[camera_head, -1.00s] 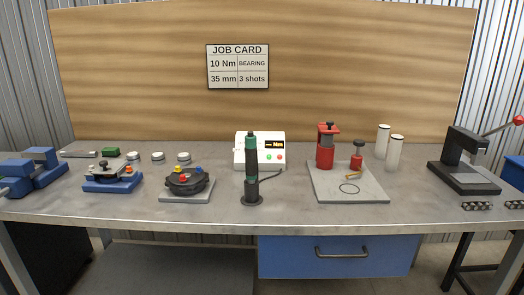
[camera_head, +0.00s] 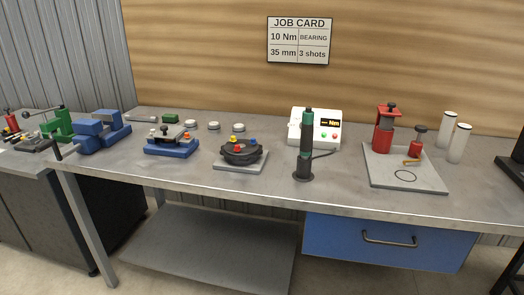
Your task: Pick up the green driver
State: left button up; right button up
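The green driver (camera_head: 306,140) stands upright near the middle of the workbench (camera_head: 200,187), its lower end in a dark round base. Neither of my grippers is in view.
A blue fixture (camera_head: 171,145) and a dark round fixture (camera_head: 241,151) stand left of the driver. A grey plate (camera_head: 405,174) with red tools (camera_head: 384,130) and two white cylinders (camera_head: 458,143) are to the right. A blue drawer (camera_head: 390,243) hangs below.

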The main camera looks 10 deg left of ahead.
aim_at(307, 129)
jog(key=i+j+u, duration=0.5)
jog(key=i, duration=0.35)
jog(key=k+j+z, duration=0.2)
jog(key=j, duration=0.2)
jog(key=j+z, duration=0.15)
jog(key=j, duration=0.2)
